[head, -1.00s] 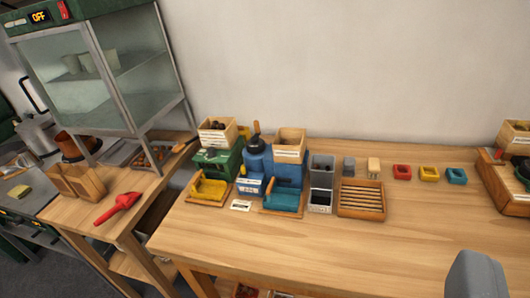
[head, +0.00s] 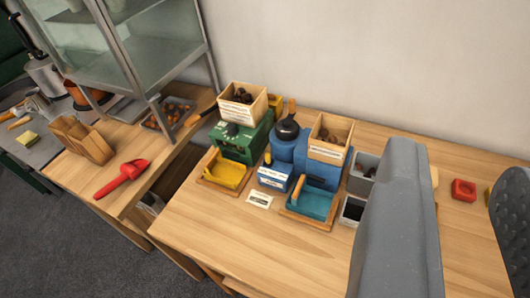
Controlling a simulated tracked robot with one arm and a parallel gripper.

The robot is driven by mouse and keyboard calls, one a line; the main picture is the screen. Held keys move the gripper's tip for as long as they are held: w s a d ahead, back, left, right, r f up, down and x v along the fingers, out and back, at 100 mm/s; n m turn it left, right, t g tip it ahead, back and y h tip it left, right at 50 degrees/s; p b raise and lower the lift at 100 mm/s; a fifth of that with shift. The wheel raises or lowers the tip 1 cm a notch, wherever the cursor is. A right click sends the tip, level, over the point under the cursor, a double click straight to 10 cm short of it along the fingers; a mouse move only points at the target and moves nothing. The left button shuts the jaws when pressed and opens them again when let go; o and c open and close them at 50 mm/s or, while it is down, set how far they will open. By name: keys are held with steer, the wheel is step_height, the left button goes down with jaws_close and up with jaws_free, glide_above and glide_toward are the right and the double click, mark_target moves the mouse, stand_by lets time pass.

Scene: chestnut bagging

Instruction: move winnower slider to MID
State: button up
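A blue machine (head: 290,149) with a black round part (head: 287,128) on top stands on the wooden bench; I take it to be the winnower. It has a wooden hopper box (head: 329,139) holding brown chestnuts and a teal tray (head: 312,202) in front. A small blue box with a white label (head: 274,177) sits at its front left. I cannot make out the slider or its setting. A large grey part of my arm (head: 395,230) stands at the right, apart from the machine in the picture, and hides bench behind it. A dark dotted part (head: 510,212), probably mine, shows at the right edge.
A green machine (head: 240,140) with a yellow tray (head: 228,174) stands close on the left. A grey bin (head: 364,166) stands right of the blue machine. A red scoop (head: 121,178) lies on the side table (head: 85,205). The bench front (head: 235,240) is clear.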

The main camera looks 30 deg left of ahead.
steer(key=w+a+f+n+g+p, duration=0.1)
steer(key=w+a+f+g+p, duration=0.1)
steer(key=w, duration=0.5)
steer(key=w+a+f+n+g+p, duration=0.1)
steer(key=w+a+f+p, duration=0.15)
steer(key=w, duration=0.35)
steer(key=n+g+y+p, duration=0.3)
steer(key=n+g+p, duration=0.4)
steer(key=g+p, duration=0.3)
glide_above(268, 156)
steer(key=s+d+p, duration=0.1)
steer(key=s+d, duration=0.2)
steer(key=s, duration=0.1)
step_height(268, 156, down, 29)
steer(key=t, duration=0.1)
steer(key=p+x, duration=0.2)
steer(key=x, duration=1.1)
steer(key=shift+w+d+f, duration=0.1)
steer(key=shift+w+f, duration=0.05)
steer(key=shift+f, duration=0.15)
jaws_close()
